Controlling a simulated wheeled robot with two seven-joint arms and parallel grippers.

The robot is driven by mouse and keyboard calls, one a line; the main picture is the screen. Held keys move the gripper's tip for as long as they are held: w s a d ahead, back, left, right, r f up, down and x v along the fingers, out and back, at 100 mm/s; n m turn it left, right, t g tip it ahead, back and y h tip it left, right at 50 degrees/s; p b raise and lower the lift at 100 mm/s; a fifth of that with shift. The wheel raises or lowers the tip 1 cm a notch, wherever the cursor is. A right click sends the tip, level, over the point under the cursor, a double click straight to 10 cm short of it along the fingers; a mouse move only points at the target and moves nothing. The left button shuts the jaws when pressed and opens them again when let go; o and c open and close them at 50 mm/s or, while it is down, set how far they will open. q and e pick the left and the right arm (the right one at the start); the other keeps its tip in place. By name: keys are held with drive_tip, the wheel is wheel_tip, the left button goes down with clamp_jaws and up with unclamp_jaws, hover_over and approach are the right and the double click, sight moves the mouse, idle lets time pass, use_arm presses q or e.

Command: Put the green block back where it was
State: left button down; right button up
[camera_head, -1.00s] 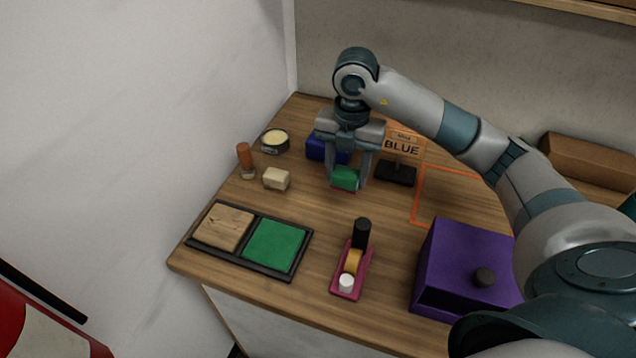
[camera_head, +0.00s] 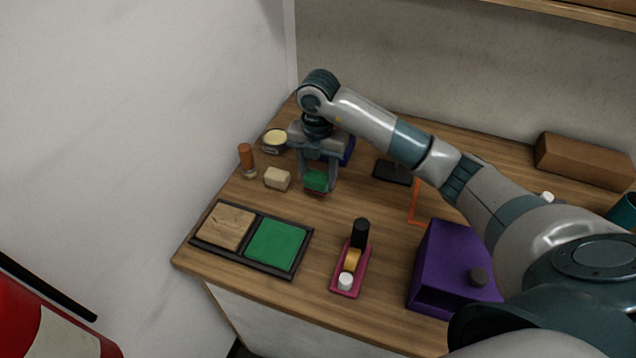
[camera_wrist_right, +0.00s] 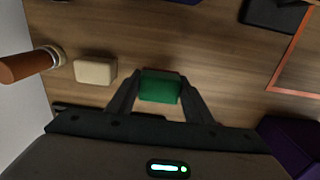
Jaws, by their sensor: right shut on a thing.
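The green block (camera_head: 316,181) is between the fingers of my right gripper (camera_head: 318,182), which is shut on it. The block also shows in the right wrist view (camera_wrist_right: 160,87), between the two dark fingers. In the head view it appears near the cream block (camera_head: 277,178), to its right, apart from it. A dark tray (camera_head: 250,238) at the front left has a wooden square (camera_head: 226,227) and a green square (camera_head: 275,243) side by side. A blue block (camera_head: 349,151) is partly hidden behind my right gripper. My left gripper is not in view.
An orange-topped stamp or bottle (camera_head: 246,160) and a round tin (camera_head: 274,140) stand at the left edge. A pink holder (camera_head: 351,268) stands mid-front, a purple box (camera_head: 447,268) to its right. A black sign base (camera_head: 392,172) and orange outline (camera_head: 414,204) lie behind. A brown box (camera_head: 585,161) is back right.

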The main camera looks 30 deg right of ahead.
sight(318, 185)
wheel_tip(318, 185, down, 3)
drive_tip(key=shift+r+p, duration=0.1)
drive_tip(key=shift+p, duration=0.55)
drive_tip(key=shift+f, duration=0.3)
drive_tip(key=o, duration=1)
drive_tip(key=shift+r, duration=0.1)
